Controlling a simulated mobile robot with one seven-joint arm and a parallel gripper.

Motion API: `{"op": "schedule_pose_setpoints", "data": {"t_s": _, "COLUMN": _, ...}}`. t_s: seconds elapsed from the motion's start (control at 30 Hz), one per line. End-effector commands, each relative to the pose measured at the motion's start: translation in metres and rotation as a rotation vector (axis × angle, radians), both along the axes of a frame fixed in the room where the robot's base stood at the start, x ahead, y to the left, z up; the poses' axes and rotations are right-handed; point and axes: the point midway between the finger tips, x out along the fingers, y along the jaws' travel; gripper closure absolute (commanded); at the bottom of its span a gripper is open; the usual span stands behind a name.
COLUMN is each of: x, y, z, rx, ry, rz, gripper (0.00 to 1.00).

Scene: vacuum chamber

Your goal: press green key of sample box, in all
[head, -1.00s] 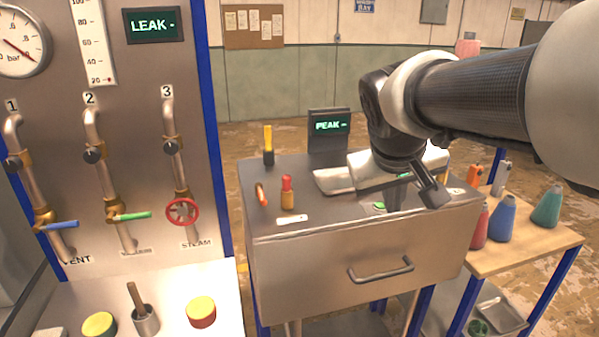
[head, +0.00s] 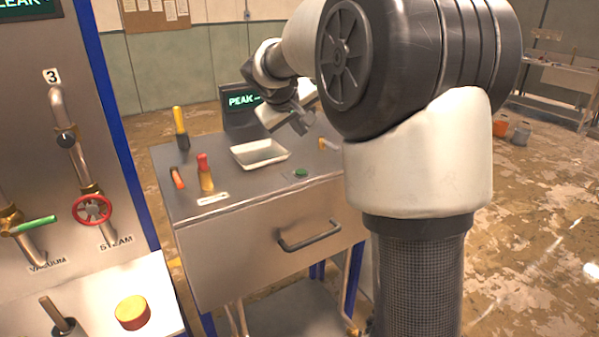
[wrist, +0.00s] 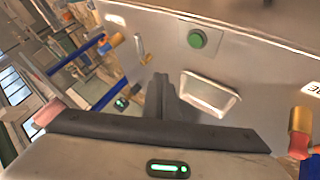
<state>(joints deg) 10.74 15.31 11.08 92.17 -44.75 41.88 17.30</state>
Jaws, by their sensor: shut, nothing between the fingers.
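The green key (head: 301,173) is a round button on a grey plate on the top of a steel cabinet (head: 270,235) with a drawer handle. It also shows in the wrist view (wrist: 197,39), unobstructed. Which part is called the sample box, I cannot tell for sure. My gripper (head: 300,122) is above the back of the cabinet top, behind the key and apart from it. In the wrist view my shut, empty fingers (wrist: 164,82) point over the top, left of the tray.
A shallow white tray (head: 260,153) lies on the cabinet top behind the key. A dark display (head: 243,100) reading "PEAK -" stands at the back. Screwdriver-like tools and a red-topped item (head: 205,172) stand at the left. A valve panel with a red wheel (head: 92,209) is farther left.

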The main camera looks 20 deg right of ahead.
Motion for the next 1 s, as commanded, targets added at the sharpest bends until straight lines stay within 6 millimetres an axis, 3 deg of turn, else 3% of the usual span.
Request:
{"op": "schedule_pose_setpoints", "data": {"t_s": 0.27, "x": 0.0, "y": 0.0, "z": -0.027, "rx": 0.002, "ry": 0.002, "rz": 0.0, "gripper": 1.0}}
{"op": "schedule_pose_setpoints", "data": {"t_s": 0.6, "x": 0.0, "y": 0.001, "z": -0.078, "rx": 0.001, "ry": 0.002, "rz": 0.001, "gripper": 1.0}}
{"op": "schedule_pose_setpoints", "data": {"t_s": 1.0, "x": 0.0, "y": 0.0, "z": -0.086, "rx": 0.001, "ry": 0.0, "rz": 0.001, "gripper": 1.0}}
